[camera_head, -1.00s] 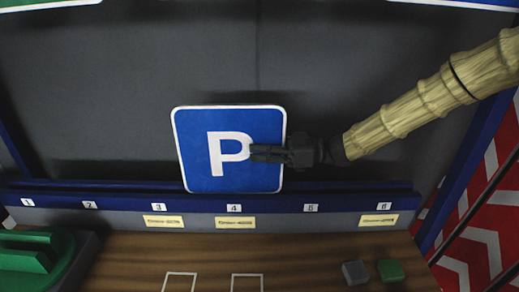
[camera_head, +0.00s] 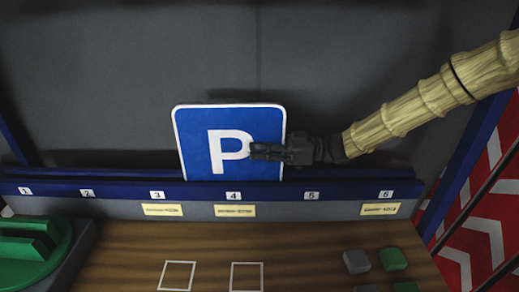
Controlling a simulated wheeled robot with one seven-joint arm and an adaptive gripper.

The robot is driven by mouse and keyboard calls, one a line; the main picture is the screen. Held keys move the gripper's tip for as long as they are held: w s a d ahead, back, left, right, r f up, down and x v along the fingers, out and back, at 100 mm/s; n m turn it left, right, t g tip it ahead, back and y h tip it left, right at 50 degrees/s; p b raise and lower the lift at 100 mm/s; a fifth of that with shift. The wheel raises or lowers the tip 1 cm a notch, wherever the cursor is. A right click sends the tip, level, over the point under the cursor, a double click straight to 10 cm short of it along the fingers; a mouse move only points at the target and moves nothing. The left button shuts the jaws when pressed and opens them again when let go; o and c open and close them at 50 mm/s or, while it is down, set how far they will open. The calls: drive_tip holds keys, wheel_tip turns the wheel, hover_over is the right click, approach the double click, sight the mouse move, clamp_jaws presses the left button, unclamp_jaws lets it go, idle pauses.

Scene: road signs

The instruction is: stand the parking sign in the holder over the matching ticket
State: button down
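The blue square parking sign (camera_head: 205,130), with a white border and a white P, stands upright above number 4 of the blue holder rail (camera_head: 320,185). Its lower edge is hidden behind the rail's front. My gripper (camera_head: 268,151) is at its right edge, shut on it, with a finger across its face. The far finger is hidden. Pale yellow tickets are under number 3 (camera_head: 163,210), number 4 (camera_head: 235,211) and number 6 (camera_head: 380,209). Their print is too small to read.
A green object (camera_head: 30,245) is at the lower left. Grey (camera_head: 356,262) and green (camera_head: 393,259) blocks lie on the wooden table at the lower right. White outlined squares mark the table in front. Rail places 1, 2, 3, 5 and 6 are empty.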

drive_tip(key=shift+f, duration=0.4)
drive_tip(key=c, duration=1.6)
unclamp_jaws()
drive_tip(key=shift+o, duration=0.2)
drive_tip(key=d, duration=1.2)
drive_tip(key=shift+w, duration=0.1)
drive_tip(key=shift+f, duration=0.1)
